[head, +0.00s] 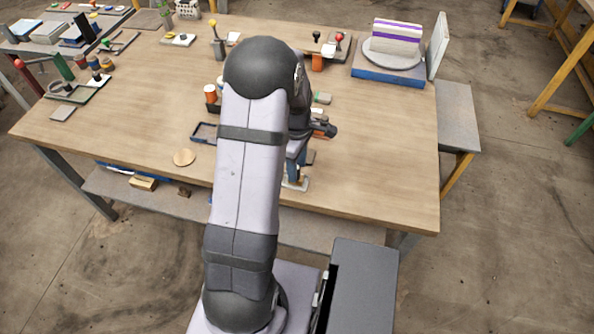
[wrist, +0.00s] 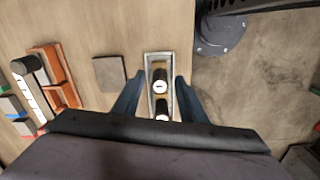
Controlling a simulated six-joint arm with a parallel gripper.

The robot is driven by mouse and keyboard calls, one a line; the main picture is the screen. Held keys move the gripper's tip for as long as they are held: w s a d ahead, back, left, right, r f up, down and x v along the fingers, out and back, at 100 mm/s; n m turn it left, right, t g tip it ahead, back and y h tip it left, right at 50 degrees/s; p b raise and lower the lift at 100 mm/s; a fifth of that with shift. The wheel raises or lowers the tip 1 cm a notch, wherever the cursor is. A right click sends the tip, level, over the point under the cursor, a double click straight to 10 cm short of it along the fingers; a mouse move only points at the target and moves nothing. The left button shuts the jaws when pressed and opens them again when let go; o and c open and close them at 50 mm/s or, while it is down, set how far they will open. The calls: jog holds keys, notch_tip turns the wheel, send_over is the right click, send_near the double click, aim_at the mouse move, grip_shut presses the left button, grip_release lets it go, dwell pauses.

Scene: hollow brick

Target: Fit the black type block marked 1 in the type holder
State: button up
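In the wrist view, a narrow pale metal holder (wrist: 148,98) lies on the wooden table between my fingers. Inside its outline I see a dark block with a white round face and a small dark mark (wrist: 160,86), and a second dark piece with a white face (wrist: 162,117) nearer my palm. I cannot read the marks surely. My gripper (wrist: 159,79) is open, its two blue fingers apart on either side of the holder with visible gaps. In the head view, my gripper (head: 297,172) is low over the table's front part, near the pale holder edge (head: 303,185), mostly hidden by my arm.
A grey square plate (wrist: 110,72), an orange tray (wrist: 64,66) and a black-and-white piece (wrist: 28,82) lie left in the wrist view. In the head view, a dark blue tray (head: 195,138) and a round wooden disc (head: 184,157) lie left of my arm. The right front tabletop is clear.

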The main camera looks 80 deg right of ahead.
jog(key=shift+s+r+b, duration=0.1)
jog(key=shift+r+b, duration=0.75)
jog(key=shift+r, duration=1.7)
jog(key=shift+a, duration=0.1)
jog(key=w+a+r+n, duration=0.1)
jog(key=w+a+r, duration=0.1)
jog(key=w+a, duration=1.8)
jog(key=a+n, duration=0.1)
jog(key=a, duration=2)
jog(key=shift+s+a, duration=0.15)
jog(key=shift+o, duration=0.3)
jog(key=shift+o, duration=0.2)
